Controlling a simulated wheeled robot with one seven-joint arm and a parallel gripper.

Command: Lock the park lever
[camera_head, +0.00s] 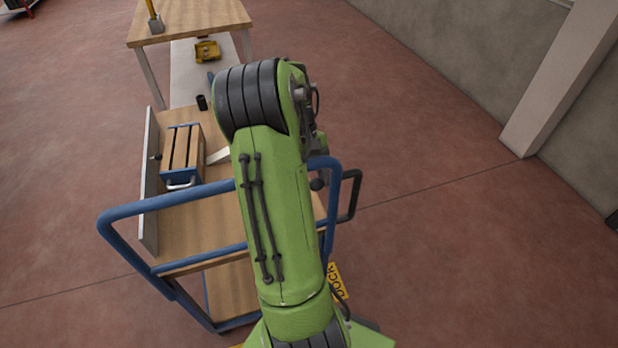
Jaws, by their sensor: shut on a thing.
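My green arm fills the middle of the view and reaches over a blue-framed cart with a wooden deck (185,228). My gripper is hidden behind the arm, so its fingers and whatever is between them do not show. A black bent bar (352,196) sticks out from the cart's right side. No lever is clearly visible, and its position cannot be read.
Beyond are a black cup (202,102), a yellow device (207,51) and a wooden table (190,18). Open red floor (440,250) lies to the right.

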